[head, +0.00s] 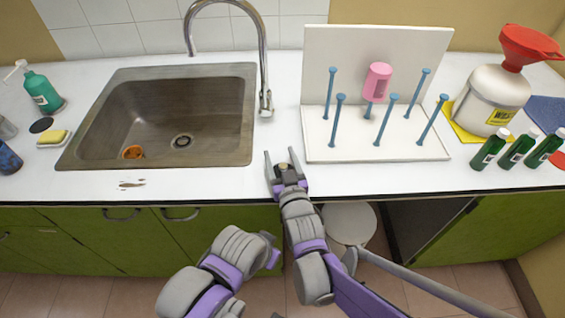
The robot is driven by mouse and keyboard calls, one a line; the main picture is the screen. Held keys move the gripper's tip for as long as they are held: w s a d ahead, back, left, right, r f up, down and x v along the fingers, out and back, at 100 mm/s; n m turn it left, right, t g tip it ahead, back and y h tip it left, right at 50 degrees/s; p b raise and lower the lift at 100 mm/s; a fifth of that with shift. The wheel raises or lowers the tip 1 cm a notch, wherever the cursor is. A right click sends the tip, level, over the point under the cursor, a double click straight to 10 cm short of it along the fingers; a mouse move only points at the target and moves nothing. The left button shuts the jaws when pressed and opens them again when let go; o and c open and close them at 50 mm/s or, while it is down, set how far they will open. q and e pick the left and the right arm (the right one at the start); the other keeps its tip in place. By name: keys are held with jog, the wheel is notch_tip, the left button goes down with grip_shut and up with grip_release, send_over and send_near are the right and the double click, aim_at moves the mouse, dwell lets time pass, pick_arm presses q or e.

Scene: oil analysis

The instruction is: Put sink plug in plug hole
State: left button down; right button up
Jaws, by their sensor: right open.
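A small black disc, likely the sink plug (41,125), lies flat on the white counter left of the sink. The sink (105,120) is a brown-grey basin with a round, dark plug hole (182,141) in its floor; the hole looks uncovered. My right gripper (284,163) is open and empty over the counter's front part, right of the sink and far from the black disc. Part of my left arm shows at the bottom, but I cannot make out its gripper.
An orange item (132,152) lies in the sink. A yellow sponge (53,136) and green soap bottle (42,92) stand near the disc. The tap (264,60) rises behind the sink. A white drying rack (320,148) with blue pegs stands right of my right gripper.

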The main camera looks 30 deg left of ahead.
jog(key=shift+c, duration=0.3)
grip_shut()
jog(key=shift+s, duration=0.1)
